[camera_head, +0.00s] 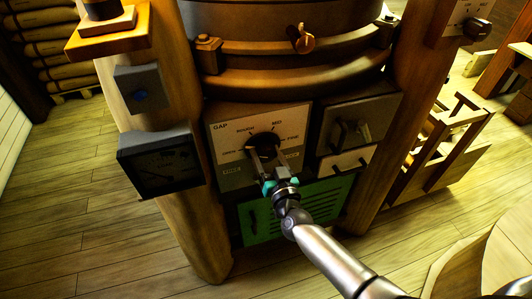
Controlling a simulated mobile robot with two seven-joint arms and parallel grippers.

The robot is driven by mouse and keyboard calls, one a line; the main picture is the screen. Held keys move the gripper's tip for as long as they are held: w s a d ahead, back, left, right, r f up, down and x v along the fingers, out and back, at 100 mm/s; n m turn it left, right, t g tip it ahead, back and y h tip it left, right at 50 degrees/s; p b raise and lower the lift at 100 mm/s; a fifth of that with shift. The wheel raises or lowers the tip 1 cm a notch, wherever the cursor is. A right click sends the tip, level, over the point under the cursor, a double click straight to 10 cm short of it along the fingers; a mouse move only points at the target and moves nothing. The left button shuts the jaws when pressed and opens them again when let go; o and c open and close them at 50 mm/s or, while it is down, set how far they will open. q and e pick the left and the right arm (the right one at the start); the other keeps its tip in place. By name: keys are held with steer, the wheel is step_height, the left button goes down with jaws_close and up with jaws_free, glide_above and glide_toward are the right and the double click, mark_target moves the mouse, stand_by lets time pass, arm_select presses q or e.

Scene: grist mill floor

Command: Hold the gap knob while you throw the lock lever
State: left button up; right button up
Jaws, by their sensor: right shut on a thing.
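The gap knob (264,141) is a dark round knob on a pale panel (226,134) marked GAP, with a scale of words around it. My right gripper (264,158) reaches in from the lower right and is shut on the gap knob; its fingers hide the knob's lower part. To the right of the panel is a dark box (385,112) with a dark handle (352,130) on its front, which looks like the lock lever; I cannot tell its setting. My left gripper is not in view.
A dark gauge (160,168) hangs on the left wooden post (205,240). A green vented panel (325,205) lies below the controls. The round mill casing (285,85) with a brass clamp (304,40) is above. A wooden rack (440,150) stands at right. Plank floor is clear at left.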

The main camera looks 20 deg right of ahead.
steer(key=c, duration=0.3)
steer(key=shift+m, duration=0.3)
steer(key=m, duration=0.3)
steer(key=shift+f, duration=0.1)
steer(key=shift+m+b, duration=0.4)
steer(key=shift+m, duration=1.3)
steer(key=o, duration=1.3)
steer(key=shift+o, duration=0.2)
